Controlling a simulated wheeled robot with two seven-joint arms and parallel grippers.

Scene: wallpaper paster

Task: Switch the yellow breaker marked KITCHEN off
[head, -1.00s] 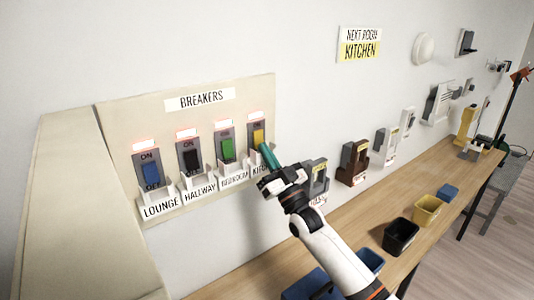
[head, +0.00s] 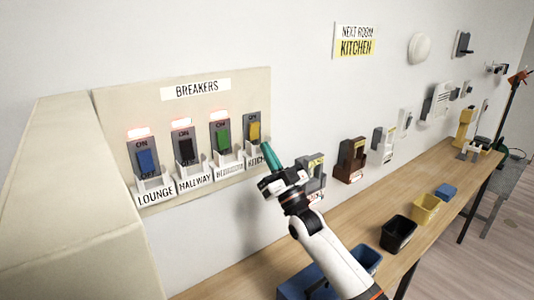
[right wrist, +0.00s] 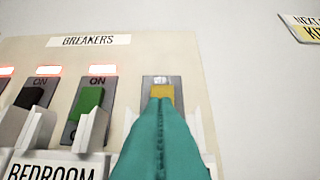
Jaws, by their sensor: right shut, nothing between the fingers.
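The yellow KITCHEN breaker (head: 254,131) is the rightmost switch on the beige breaker panel (head: 220,88). The lamp above it is dark, while the other breakers' lamps glow red. My right gripper (head: 266,151) is shut and empty, its teal fingertips just below and right of the yellow switch. In the right wrist view the fingers (right wrist: 162,108) cover the lower part of the yellow switch (right wrist: 162,91); I cannot tell whether they touch it. The KITCHEN label (head: 256,159) is partly hidden by the gripper. My left gripper is not in view.
Blue (head: 147,160), black (head: 186,150) and green (head: 223,139) breakers stand to the left, with low white guards between switches. A sign reading NEXT ROOM KITCHEN (head: 355,40) hangs on the wall. A wooden bench (head: 270,273) with several bins runs below.

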